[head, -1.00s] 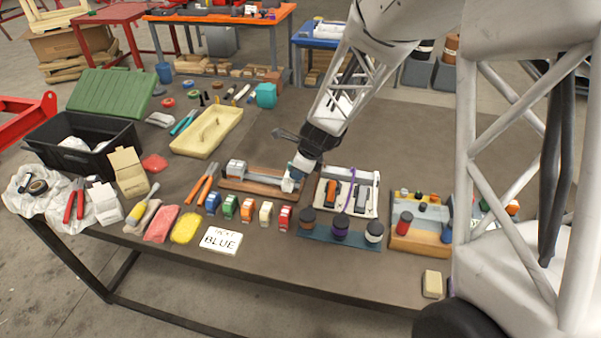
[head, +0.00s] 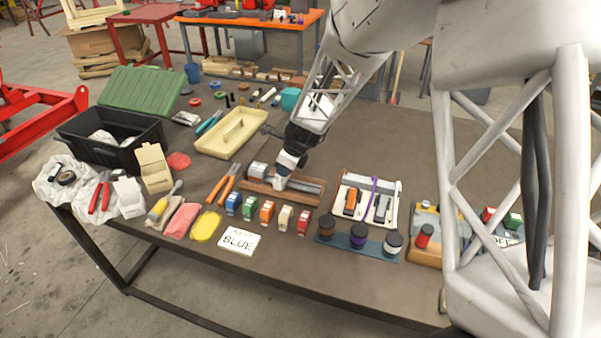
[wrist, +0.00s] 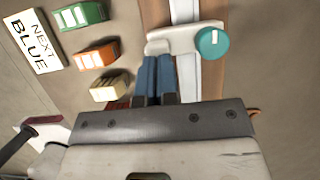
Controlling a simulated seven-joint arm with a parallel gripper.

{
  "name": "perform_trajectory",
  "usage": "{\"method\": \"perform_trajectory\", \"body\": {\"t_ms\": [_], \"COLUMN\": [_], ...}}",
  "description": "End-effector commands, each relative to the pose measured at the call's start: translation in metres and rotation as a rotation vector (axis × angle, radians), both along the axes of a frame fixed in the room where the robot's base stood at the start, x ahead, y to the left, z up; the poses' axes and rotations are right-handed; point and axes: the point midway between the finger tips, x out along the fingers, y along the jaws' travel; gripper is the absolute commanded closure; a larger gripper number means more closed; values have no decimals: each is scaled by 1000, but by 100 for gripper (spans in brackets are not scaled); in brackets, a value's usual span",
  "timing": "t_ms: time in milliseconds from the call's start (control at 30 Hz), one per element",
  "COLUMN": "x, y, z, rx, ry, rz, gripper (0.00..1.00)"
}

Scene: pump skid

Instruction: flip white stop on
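A wooden-based fixture (head: 310,198) with a grey metal rail lies mid-table in the head view; its rail (wrist: 188,75) runs up the wrist view. A white lever-like piece (wrist: 185,40) lies across this rail, with a round teal knob (wrist: 212,43) at its right end. I take it for the white stop. My gripper (head: 279,184) is low over the fixture. In the wrist view its two blue fingers (wrist: 157,62) are close together, with only a thin gap. Their tips are at the left end of the white piece; whether they touch it is unclear.
Small coloured blocks, including a cream one (head: 285,217), stand in front of the fixture. A "NEXT BLUE" card (head: 239,241) lies nearer the edge. A white tray (head: 346,206) and lidded jars (head: 358,237) are to the right. Orange-handled pliers (head: 224,184) lie left.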

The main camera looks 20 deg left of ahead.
Motion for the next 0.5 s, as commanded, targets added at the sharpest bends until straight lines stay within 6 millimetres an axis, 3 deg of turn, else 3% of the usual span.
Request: {"method": "perform_trajectory", "body": {"t_ms": [167,500], "x": [-5,-6], "y": [20,20], "z": [-8,-10], "rx": [-6,-9], "ry": [10,14], "rz": [5,3], "gripper": [100,100]}}
